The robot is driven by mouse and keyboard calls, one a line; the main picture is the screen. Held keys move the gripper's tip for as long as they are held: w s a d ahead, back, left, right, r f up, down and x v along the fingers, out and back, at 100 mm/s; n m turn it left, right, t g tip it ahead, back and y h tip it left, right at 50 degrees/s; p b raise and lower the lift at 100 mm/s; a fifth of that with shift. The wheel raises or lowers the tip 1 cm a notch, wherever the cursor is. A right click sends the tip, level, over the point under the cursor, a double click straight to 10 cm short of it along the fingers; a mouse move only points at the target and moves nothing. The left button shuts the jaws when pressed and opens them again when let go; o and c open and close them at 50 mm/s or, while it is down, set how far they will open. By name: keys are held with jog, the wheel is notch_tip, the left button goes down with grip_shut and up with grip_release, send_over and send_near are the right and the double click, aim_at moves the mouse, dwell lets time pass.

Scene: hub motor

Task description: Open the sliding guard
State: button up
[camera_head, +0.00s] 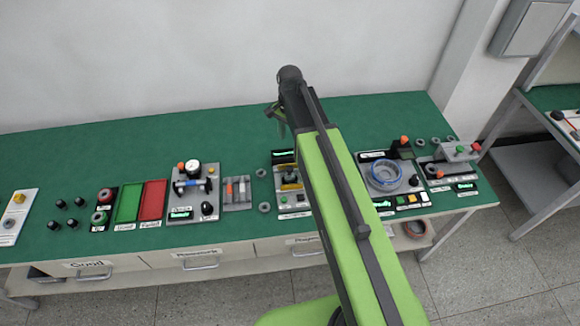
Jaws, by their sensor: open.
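My green arm reaches from the lower right up over the bench, and its dark wrist stands above the back of the table. My gripper (277,116) hangs at the left of the wrist, small and dark, with its jaws apart and empty. It is well above the bench and touches nothing visible. I cannot tell for certain which part is the sliding guard. A station with a dark panel and a yellow part (290,181) is partly hidden by my arm. Right of the arm, a station with a blue ring (386,176) has a dark block with an orange knob (404,144) behind it.
The green bench (80,160) also carries a gauge station (193,190), green (129,203) and red trays (151,200), and several black knobs at left. A small press-like station (452,160) stands at the right end. The back strip of the bench is clear.

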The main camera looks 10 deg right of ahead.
aim_at(290, 168)
notch_tip(290, 168, down, 16)
jog(key=b, duration=1.5)
jog(key=shift+f, duration=0.15)
jog(key=shift+c, duration=0.4)
grip_shut()
